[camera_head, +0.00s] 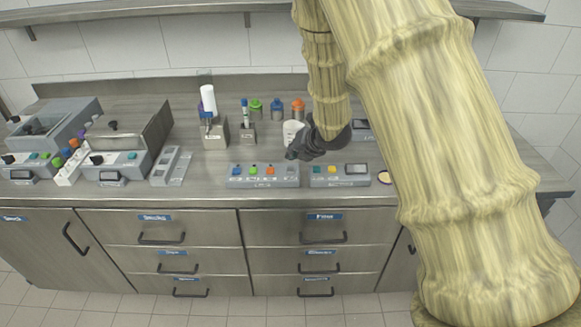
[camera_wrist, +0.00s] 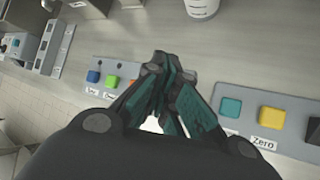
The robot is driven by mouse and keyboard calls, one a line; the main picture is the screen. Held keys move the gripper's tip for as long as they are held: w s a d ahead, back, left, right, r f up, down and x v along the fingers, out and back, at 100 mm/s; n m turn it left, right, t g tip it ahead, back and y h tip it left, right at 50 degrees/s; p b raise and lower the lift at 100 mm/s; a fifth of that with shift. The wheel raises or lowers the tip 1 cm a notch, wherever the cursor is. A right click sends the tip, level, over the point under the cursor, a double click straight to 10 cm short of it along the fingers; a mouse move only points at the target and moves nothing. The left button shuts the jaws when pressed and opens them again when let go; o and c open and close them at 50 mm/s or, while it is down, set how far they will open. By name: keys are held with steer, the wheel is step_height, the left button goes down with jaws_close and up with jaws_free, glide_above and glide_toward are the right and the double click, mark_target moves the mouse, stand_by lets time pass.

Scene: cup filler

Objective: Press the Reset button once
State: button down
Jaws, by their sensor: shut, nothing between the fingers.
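My gripper (camera_head: 301,154) is shut and empty, above and just behind the back edges of two grey button panels. In the wrist view its closed fingertips (camera_wrist: 163,62) point away from the camera. The left panel (camera_head: 234,183) has a blue button (camera_wrist: 93,77), a green button (camera_wrist: 112,82) and an orange button (camera_head: 270,171); my fingers hide part of this panel in the wrist view. The right panel (camera_head: 345,182) has a teal button (camera_wrist: 231,107), a yellow button (camera_wrist: 272,118) labelled "Zero" and a display (camera_head: 356,168). I cannot read a Reset label anywhere.
A white cup (camera_wrist: 202,5) stands behind my gripper. Farther back are a white-topped dispenser (camera_head: 208,101) and several coloured bottles, including a green one (camera_head: 255,107). Grey machines (camera_head: 122,132) stand at the left. The counter's front strip (camera_head: 215,198) is clear.

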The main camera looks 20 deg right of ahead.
steer(key=shift+r+p, duration=0.7)
steer(key=shift+r, duration=0.7)
steer(key=shift+f, duration=0.1)
